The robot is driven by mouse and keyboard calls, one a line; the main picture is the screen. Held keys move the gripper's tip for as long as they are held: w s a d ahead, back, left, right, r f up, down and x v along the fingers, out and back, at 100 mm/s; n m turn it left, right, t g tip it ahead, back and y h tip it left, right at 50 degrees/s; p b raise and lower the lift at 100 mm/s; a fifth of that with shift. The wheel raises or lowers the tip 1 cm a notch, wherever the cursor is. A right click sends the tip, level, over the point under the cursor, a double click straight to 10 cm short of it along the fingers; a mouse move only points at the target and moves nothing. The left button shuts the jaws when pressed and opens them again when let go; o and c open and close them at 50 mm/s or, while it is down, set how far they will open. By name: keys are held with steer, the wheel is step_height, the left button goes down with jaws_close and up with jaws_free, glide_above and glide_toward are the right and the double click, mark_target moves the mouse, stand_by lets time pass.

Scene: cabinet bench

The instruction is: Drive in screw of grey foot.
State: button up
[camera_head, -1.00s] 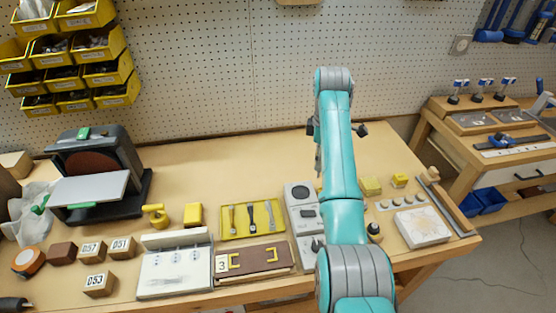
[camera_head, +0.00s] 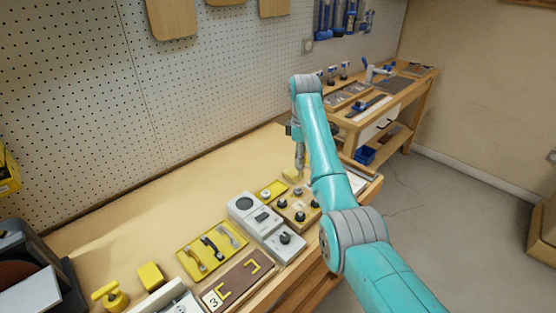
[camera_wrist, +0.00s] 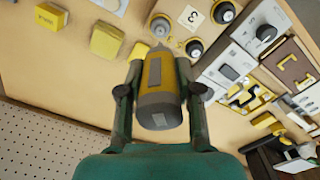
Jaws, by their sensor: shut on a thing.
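My gripper (camera_wrist: 158,90) is shut on a yellow and grey power screwdriver (camera_wrist: 160,88), with one finger on each side. In the head view the driver (camera_head: 299,157) hangs upright above the bench, apart from the parts below. A small wooden board (camera_head: 290,212) carries several dark round feet (camera_head: 300,216), with a clear gap between them and the driver. Feet also show in the wrist view (camera_wrist: 222,13), near a "3" label.
A grey device panel (camera_head: 262,217) stands left of the board. A yellow block (camera_head: 291,174) sits behind the feet. The bench's back left is clear.

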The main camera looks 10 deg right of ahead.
steer(key=shift+f, duration=2.5)
steer(key=shift+f, duration=0.65)
stand_by(1.3)
steer(key=shift+r, duration=0.15)
steer(key=shift+r, duration=2.9)
